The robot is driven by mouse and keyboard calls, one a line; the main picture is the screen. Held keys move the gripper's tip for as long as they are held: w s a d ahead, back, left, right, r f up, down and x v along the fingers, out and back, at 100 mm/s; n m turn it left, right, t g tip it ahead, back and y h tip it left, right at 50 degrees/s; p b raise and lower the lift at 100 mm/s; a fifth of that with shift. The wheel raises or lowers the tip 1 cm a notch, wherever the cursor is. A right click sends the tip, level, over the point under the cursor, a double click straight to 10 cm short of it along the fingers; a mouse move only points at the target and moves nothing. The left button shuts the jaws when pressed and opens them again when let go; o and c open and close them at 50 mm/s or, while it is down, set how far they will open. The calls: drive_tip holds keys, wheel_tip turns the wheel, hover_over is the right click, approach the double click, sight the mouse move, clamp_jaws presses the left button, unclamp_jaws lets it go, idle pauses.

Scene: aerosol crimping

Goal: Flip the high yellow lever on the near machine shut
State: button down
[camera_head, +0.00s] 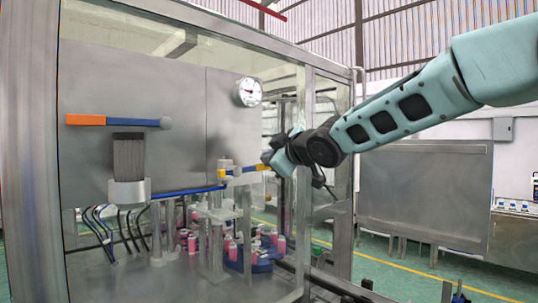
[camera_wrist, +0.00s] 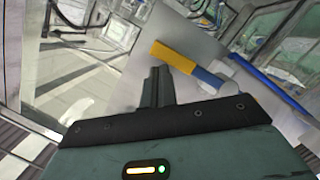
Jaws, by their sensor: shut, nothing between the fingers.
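A lever with a yellow end (camera_head: 262,167) and a pale pivot (camera_head: 237,171) sits on the near machine, on a blue pipe (camera_head: 190,192). It lies about level in the head view. In the wrist view its yellow handle (camera_wrist: 173,56) leads through a blue section to a grey pivot. My gripper (camera_head: 270,157) is shut and empty, close to the yellow end. In the wrist view the closed fingers (camera_wrist: 155,75) are just beside the handle; whether they touch it I cannot tell. A second, higher lever (camera_head: 118,121) has an orange end and a blue arm, lying level.
The machine has a grey panel, a pressure gauge (camera_head: 247,92) and a metal frame post (camera_head: 342,165) right of my gripper. Pink cans (camera_head: 192,243) stand below on the machine. A grey panel (camera_head: 425,195) stands at the right.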

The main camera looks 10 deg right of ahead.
drive_tip(key=shift+d+f, duration=0.15)
drive_tip(key=shift+f, duration=0.3)
idle(0.3)
wheel_tip(320, 180, up, 5)
drive_tip(key=p, duration=0.3)
drive_tip(key=d+p+v, duration=0.1)
drive_tip(key=v, duration=0.8)
drive_tip(key=shift+d+p, duration=0.3)
drive_tip(key=shift+p, duration=0.05)
drive_tip(key=shift+w, duration=0.1)
drive_tip(key=s+a+f+m+g+h+b, duration=0.1)
drive_tip(key=s+f+m+g+b, duration=0.3)
drive_tip(key=f, duration=0.6)
drive_tip(key=s+a+f+n+h+b, duration=0.1)
drive_tip(key=s+f+h+b, duration=0.1)
drive_tip(key=s+f, duration=0.6)
drive_tip(key=s+a+f+m+g+h+b, duration=0.1)
drive_tip(key=s+f+m+g+b, duration=0.15)
drive_tip(key=f, duration=0.85)
drive_tip(key=s+d+f+g+h+b, duration=0.2)
drive_tip(key=s+f+g+b, duration=0.4)
drive_tip(key=s+f, duration=1.2)
drive_tip(key=s+d+m+g, duration=0.1)
drive_tip(key=s+g, duration=0.1)
drive_tip(key=s, duration=0.2)
drive_tip(key=shift+d+f+b, duration=0.2)
drive_tip(key=shift+f+b, duration=0.15)
drive_tip(key=shift+f, duration=0.05)
